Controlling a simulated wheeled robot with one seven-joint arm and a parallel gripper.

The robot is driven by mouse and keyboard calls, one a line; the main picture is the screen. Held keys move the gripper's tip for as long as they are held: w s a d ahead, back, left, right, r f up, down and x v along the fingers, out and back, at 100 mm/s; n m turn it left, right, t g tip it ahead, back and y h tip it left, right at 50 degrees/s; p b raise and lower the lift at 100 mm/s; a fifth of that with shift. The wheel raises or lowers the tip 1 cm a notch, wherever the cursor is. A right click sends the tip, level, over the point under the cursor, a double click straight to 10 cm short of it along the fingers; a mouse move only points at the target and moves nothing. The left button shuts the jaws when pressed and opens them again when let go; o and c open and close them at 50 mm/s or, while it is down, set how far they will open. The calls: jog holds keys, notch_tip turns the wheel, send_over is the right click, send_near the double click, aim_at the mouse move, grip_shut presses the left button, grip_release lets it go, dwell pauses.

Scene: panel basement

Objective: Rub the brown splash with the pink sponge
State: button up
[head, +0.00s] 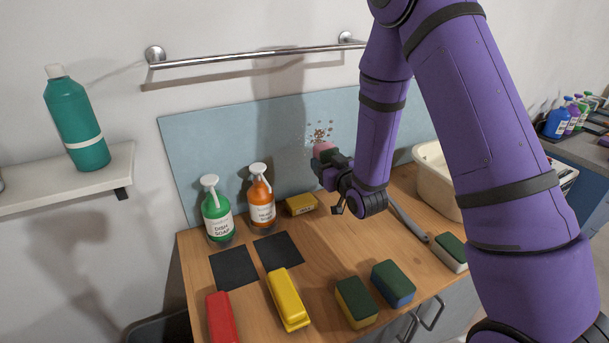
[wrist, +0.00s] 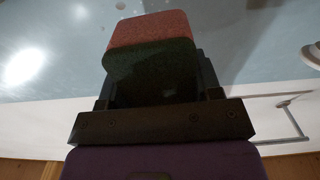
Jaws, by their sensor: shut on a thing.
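The pink sponge (head: 324,149) with its dark green side is held in my gripper (head: 328,162), close to the blue-grey splash panel (head: 215,134) behind the counter. In the wrist view the sponge (wrist: 150,45) sticks out from between the jaws of my gripper (wrist: 152,90), pink on the far side. The brown splash (head: 320,132) is a cluster of specks on the panel, just above the sponge in the head view. Whether the sponge touches the panel I cannot tell.
Yellow (head: 357,302) and blue (head: 393,284) sponges lie at the front. A white basin (head: 434,173) is at right. A metal rail (head: 250,58) runs above.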

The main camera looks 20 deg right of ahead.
aim_at(320, 137)
jog(key=shift+w+a+r, duration=0.1)
jog(key=shift+w+r, duration=0.05)
jog(key=shift+w, duration=0.1)
jog(key=shift+w+a, duration=0.2)
jog(key=shift+w, duration=0.45)
jog(key=shift+x, duration=2.15)
jog(key=shift+x, duration=0.9)
jog(key=shift+d, duration=0.2)
jog(key=shift+w+d+r, duration=0.1)
jog(key=shift+w+d, duration=0.2)
jog(key=shift+d, duration=1)
jog(key=shift+w+d+f, duration=0.1)
jog(key=shift+w+d, duration=0.2)
jog(key=shift+d, duration=0.95)
jog(key=shift+w+d+r, duration=0.1)
jog(key=shift+w+d, duration=0.2)
jog(key=shift+d, duration=1)
jog(key=shift+r, duration=0.85)
jog(key=shift+s+a+f, duration=0.1)
jog(key=shift+s+a, duration=0.1)
jog(key=shift+a, duration=0.5)
jog(key=shift+s+a+r, duration=0.1)
jog(key=shift+s+a, duration=0.05)
jog(key=shift+a, duration=0.55)
jog(key=shift+s+a+f, duration=0.1)
jog(key=shift+s+a, duration=0.1)
jog(key=shift+a, duration=0.5)
